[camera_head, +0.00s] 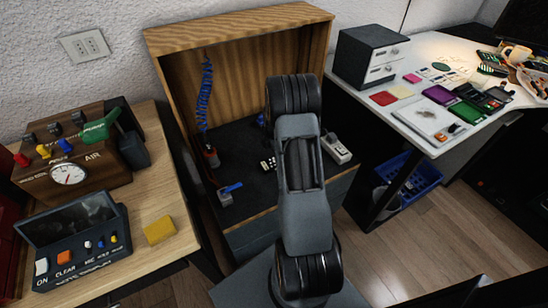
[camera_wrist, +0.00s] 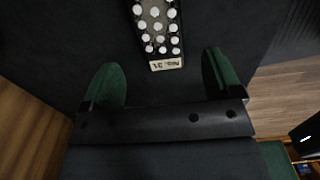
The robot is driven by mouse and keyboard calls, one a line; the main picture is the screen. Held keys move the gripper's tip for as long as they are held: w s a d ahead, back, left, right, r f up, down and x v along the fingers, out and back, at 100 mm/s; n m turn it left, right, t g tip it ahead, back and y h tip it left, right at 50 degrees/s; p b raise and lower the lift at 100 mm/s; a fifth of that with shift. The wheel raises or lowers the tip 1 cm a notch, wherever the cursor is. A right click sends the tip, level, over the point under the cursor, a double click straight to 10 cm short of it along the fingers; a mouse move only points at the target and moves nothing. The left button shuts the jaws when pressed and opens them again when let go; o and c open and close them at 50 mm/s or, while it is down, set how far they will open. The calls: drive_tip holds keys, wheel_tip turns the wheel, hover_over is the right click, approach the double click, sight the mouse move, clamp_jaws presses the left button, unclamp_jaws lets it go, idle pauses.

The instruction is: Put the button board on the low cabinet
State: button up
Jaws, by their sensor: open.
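The button board (camera_wrist: 157,28) is a narrow black panel with rows of white round buttons and a pale label at its near end. It lies on a dark surface in the wrist view, its far end cut off by the frame. In the head view a small part of it (camera_head: 267,164) shows left of my arm. My gripper (camera_wrist: 162,75) is open and empty, its green fingers on either side of the board's near end, apart from it. My arm hides the gripper in the head view. A low wood-sided cabinet with a dark top (camera_head: 240,148) stands against the wall.
The dark top also carries a blue-handled grey piece (camera_head: 229,192), a red-based part with a blue coil (camera_head: 209,152) and a light grey device (camera_head: 336,148). A wooden table (camera_head: 185,195) stands left, a cluttered white desk (camera_head: 402,105) right, a blue crate (camera_head: 412,180) beneath.

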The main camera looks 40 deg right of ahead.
drive_tip(key=s+a+r+m, duration=0.1)
drive_tip(key=a+r+m, duration=0.35)
drive_tip(key=r, duration=0.85)
drive_tip(key=s+a+r+m+t, duration=0.1)
drive_tip(key=s+a+r+m, duration=0.4)
drive_tip(key=s+a, duration=0.3)
drive_tip(key=s+a+r+m+t, duration=0.2)
drive_tip(key=s+a+r+m, duration=0.2)
drive_tip(key=s+a+m, duration=0.3)
drive_tip(key=s+a, duration=0.1)
drive_tip(key=a, duration=0.2)
drive_tip(key=shift+s+a+r+p, duration=0.25)
drive_tip(key=shift+a+r+p, duration=0.05)
drive_tip(key=shift+r+p, duration=0.1)
drive_tip(key=shift+r, duration=0.1)
